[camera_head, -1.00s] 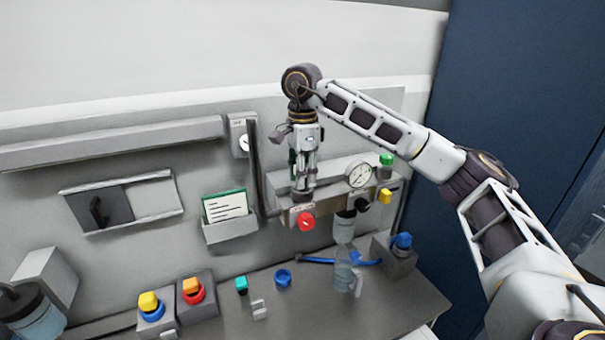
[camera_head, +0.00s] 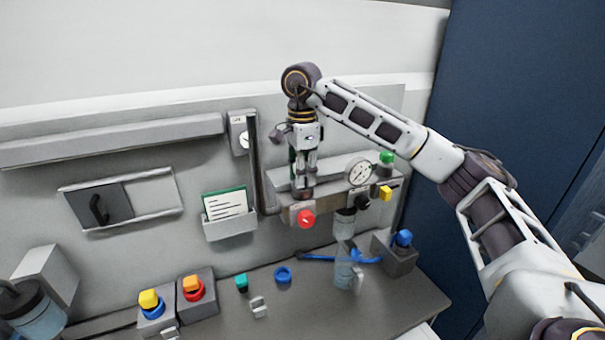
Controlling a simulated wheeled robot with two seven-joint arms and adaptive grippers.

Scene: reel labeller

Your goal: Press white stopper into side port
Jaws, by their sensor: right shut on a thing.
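My right gripper (camera_head: 304,190) points down at the left end of the grey manifold block on the wall, just above the red round knob (camera_head: 306,219). Its fingers look closed, and whatever they grip is too small and too covered to make out. I cannot pick out a white stopper or a side port; the gripper may be hiding them. A pressure gauge (camera_head: 360,171), a green cap (camera_head: 387,157), a yellow part (camera_head: 385,192) and a black knob (camera_head: 362,201) sit on the block to the right. My left gripper is not in view.
A blue ring (camera_head: 283,275), a teal-capped piece (camera_head: 242,284) and boxes with yellow (camera_head: 149,299) and orange (camera_head: 192,283) tops lie to the left. A card holder (camera_head: 229,226) hangs on the wall.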

